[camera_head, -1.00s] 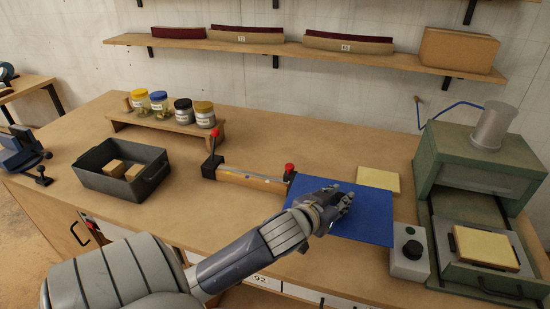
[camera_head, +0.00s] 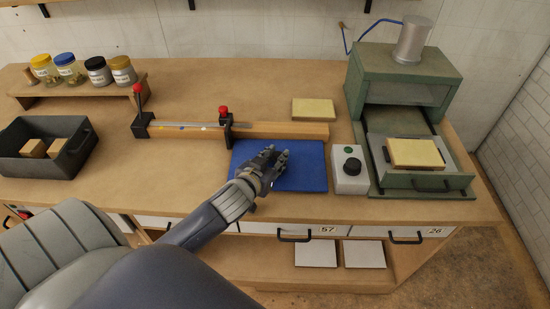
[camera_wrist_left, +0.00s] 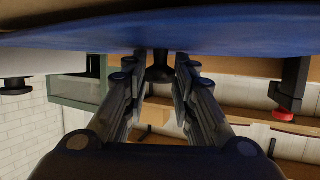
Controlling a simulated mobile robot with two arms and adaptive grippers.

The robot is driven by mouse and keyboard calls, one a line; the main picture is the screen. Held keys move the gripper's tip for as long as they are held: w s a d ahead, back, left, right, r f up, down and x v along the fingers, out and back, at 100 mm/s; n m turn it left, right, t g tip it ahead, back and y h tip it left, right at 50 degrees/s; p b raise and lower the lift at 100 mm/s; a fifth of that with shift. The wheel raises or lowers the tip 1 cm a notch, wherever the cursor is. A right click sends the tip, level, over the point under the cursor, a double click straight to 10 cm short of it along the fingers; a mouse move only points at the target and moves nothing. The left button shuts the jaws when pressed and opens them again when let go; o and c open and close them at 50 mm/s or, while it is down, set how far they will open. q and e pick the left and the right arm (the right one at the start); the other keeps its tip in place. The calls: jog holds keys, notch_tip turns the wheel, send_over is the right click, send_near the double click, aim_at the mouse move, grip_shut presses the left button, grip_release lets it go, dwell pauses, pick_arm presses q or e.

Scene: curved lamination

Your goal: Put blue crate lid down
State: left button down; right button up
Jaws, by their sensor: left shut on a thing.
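The blue crate lid (camera_head: 304,178) is a flat blue panel over the front of the bench, between the clamp strip and the grey control box. My left gripper (camera_head: 270,163) is over the lid's left part. In the left wrist view the blue lid (camera_wrist_left: 230,35) fills the top, and a black knob (camera_wrist_left: 160,68) on it sits between the fingers of my left gripper (camera_wrist_left: 158,82), which are shut on it. I cannot tell whether the lid touches the bench. My right gripper is not in view.
A wooden strip (camera_head: 285,130) in a red-knobbed clamp lies just behind the lid. The control box (camera_head: 349,178) stands close to its right edge, beside a green press (camera_head: 405,75). A pale yellow block (camera_head: 313,109) lies behind. A dark crate (camera_head: 78,155) with wooden blocks is far left.

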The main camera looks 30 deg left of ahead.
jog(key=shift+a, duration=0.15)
pick_arm(q)
jog(key=c, duration=1.3)
grip_release()
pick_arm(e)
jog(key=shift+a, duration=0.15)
pick_arm(q)
jog(key=shift+r, duration=0.1)
jog(key=shift+s, duration=0.2)
jog(key=v, duration=1.1)
jog(key=shift+s+d, duration=0.1)
jog(key=shift+s, duration=0.25)
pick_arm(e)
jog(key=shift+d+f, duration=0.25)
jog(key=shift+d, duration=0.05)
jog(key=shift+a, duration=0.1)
